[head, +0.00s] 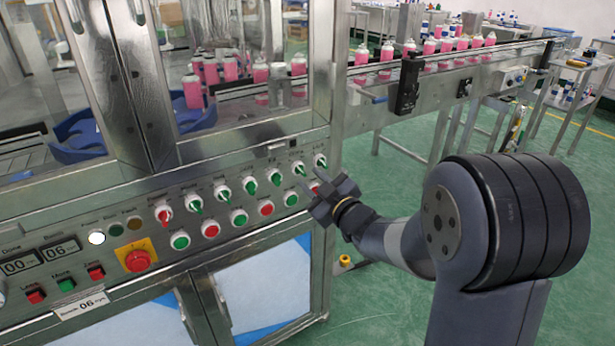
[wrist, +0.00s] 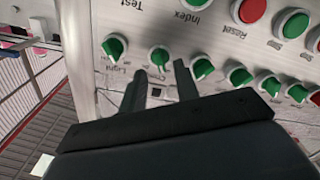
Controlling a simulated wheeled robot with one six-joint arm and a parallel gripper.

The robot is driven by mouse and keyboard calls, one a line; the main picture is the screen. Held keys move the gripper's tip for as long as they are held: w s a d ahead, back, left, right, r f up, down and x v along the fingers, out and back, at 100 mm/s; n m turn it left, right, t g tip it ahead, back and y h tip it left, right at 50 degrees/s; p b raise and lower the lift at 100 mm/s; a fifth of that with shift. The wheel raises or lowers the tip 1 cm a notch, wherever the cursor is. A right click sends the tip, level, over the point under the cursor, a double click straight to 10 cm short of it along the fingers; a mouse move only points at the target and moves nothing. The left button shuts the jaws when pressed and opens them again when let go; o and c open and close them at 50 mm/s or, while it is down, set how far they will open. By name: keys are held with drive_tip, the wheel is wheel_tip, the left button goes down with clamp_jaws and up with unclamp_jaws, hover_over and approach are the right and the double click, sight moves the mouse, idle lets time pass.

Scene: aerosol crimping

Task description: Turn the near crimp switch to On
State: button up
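The crimp switch, seen as a green rotary knob (wrist: 159,58), sits on the grey control panel in the wrist view. Its label below the knob is partly readable, upside down, starting with "C". In the head view I take it as the second green knob from the right (head: 299,168) in the upper row. Its exact pointer angle is hard to tell. My gripper (wrist: 160,78) is open, with two dark fingers apart and nothing between them. The knob shows just beyond the gap between the fingertips. In the head view my gripper (head: 311,178) is close to the panel's right end.
A green knob labelled Light (wrist: 114,46) is beside it, and another green knob (wrist: 202,67) is on the other side. A row of red and green push buttons (head: 266,208) runs below. A red emergency stop (head: 138,260) is at left. Open green floor lies right.

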sight(301, 171)
drive_tip(key=shift+x, duration=1.35)
drive_tip(key=shift+c, duration=0.2)
clamp_jaws()
